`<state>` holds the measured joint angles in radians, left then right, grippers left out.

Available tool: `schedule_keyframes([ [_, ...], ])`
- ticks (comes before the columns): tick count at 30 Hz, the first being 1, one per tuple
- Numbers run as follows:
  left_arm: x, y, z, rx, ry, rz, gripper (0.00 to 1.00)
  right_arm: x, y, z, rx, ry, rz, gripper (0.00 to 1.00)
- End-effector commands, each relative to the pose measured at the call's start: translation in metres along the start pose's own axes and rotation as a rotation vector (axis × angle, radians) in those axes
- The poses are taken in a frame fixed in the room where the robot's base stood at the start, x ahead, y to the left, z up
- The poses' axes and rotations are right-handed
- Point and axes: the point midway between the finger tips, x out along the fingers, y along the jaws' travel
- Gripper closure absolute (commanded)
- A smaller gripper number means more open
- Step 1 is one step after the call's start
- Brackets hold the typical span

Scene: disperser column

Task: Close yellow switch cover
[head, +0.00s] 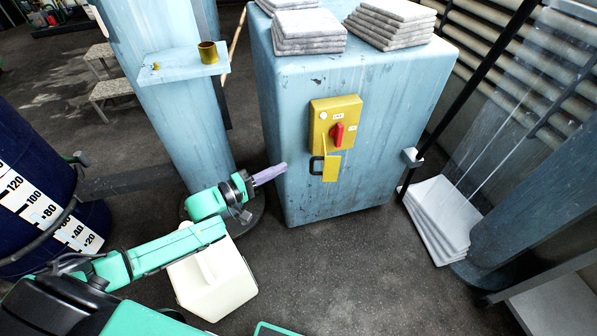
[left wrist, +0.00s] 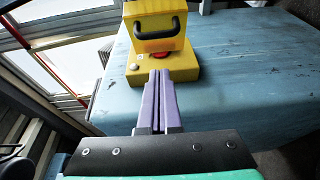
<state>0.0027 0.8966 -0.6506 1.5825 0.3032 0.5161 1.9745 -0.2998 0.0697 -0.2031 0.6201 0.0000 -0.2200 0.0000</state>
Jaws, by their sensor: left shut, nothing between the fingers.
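The yellow switch box (head: 321,112) is on the front of the blue cabinet, with a red knob (head: 338,134) at its middle. Its yellow cover (head: 331,170) hangs open below the knob, with a black handle (head: 317,166) on its left side. My right gripper is not in view.
The blue cabinet (head: 285,130) carries stacked grey slabs (head: 308,32) on top. A blue column (head: 180,120) with a small shelf (head: 180,68) stands left of it. A white canister (head: 215,275) is on the floor beneath my left arm. The floor before the cabinet is clear.

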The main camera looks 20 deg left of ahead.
Motion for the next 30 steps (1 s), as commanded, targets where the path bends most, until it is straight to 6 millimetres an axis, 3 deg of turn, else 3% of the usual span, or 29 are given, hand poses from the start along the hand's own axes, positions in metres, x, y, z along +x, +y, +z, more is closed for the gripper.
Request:
schedule_keyframes([
  [3, 0.026, 0.000, 0.001, 0.000, 0.000, 0.004, 1.00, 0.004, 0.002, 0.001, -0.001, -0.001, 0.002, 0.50],
  [9, 0.045, 0.000, 0.024, -0.001, 0.000, -0.001, 1.00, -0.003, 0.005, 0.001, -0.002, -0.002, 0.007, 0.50],
  [30, 0.056, 0.001, 0.035, -0.002, 0.031, 0.000, 1.00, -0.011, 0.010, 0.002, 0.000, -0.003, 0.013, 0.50],
])
